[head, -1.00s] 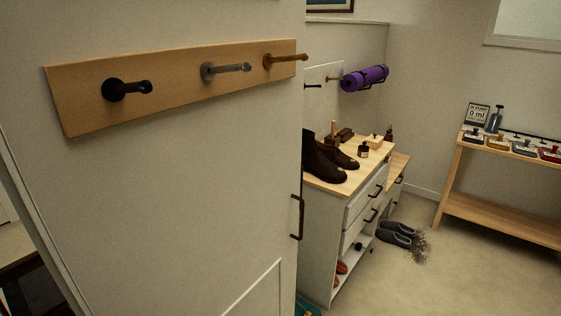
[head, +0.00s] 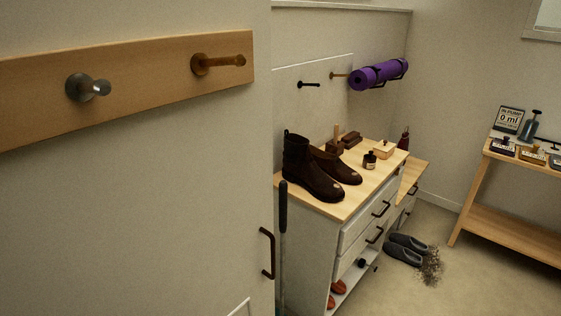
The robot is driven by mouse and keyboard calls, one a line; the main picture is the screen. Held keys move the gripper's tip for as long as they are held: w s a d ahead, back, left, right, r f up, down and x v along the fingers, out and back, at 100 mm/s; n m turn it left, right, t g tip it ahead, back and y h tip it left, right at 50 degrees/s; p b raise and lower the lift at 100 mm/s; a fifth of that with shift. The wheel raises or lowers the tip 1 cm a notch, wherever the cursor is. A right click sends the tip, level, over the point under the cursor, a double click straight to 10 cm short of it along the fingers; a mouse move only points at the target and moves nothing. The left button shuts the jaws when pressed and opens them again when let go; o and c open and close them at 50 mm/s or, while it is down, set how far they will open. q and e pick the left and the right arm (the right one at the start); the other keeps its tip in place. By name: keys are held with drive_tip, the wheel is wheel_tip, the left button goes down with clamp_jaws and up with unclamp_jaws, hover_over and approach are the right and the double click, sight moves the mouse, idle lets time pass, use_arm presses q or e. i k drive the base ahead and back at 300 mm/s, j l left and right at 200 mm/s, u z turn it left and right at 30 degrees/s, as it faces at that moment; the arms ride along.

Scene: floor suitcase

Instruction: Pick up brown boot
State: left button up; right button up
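A pair of dark brown boots stands upright on the wooden top of a white cabinet (head: 347,208), right of the middle in the head view. The nearer boot (head: 309,172) shows its tall shaft and toe. The farther boot (head: 341,166) stands just behind it and is partly hidden. Both toes point to the right and toward me, each with a pale spot. Neither of my grippers is in view.
A white door or panel with a wooden hook rail (head: 130,82) fills the left side. A small bottle (head: 370,160) and brushes share the cabinet top. A purple rolled mat (head: 378,75) hangs behind. Grey shoes (head: 404,248) and debris (head: 431,266) lie on the floor. A wooden bench (head: 515,222) stands right.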

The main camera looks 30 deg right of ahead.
sight(300, 166)
drive_tip(key=l+u, duration=0.5)
drive_tip(key=l, duration=2.3)
drive_tip(key=i, duration=0.05)
